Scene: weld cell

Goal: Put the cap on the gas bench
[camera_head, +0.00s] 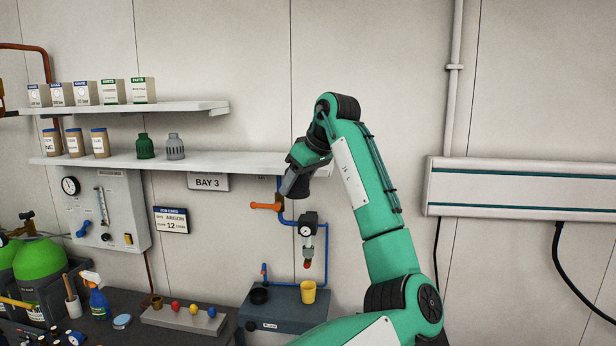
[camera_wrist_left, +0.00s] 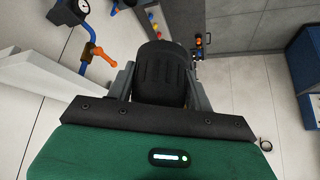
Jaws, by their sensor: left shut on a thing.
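My left gripper (camera_head: 297,178) is up in front of the wall, near the right end of the lower shelf, tilted downward. In the left wrist view it is shut on a black ribbed cap (camera_wrist_left: 160,75), with a jaw on each side of it. The cap is clear of any surface. The gas bench seems to be the dark worktop (camera_head: 130,332) at the lower left, below and left of the gripper. My right gripper is not in view.
The lower shelf (camera_head: 240,163) holds a green cap (camera_head: 145,147), a grey cap (camera_head: 175,147) and jars. An orange-handled valve (camera_head: 266,206) and gauge (camera_head: 308,230) are below the gripper. A blue-grey box (camera_head: 275,318) holds a black cup and yellow cup (camera_head: 308,292).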

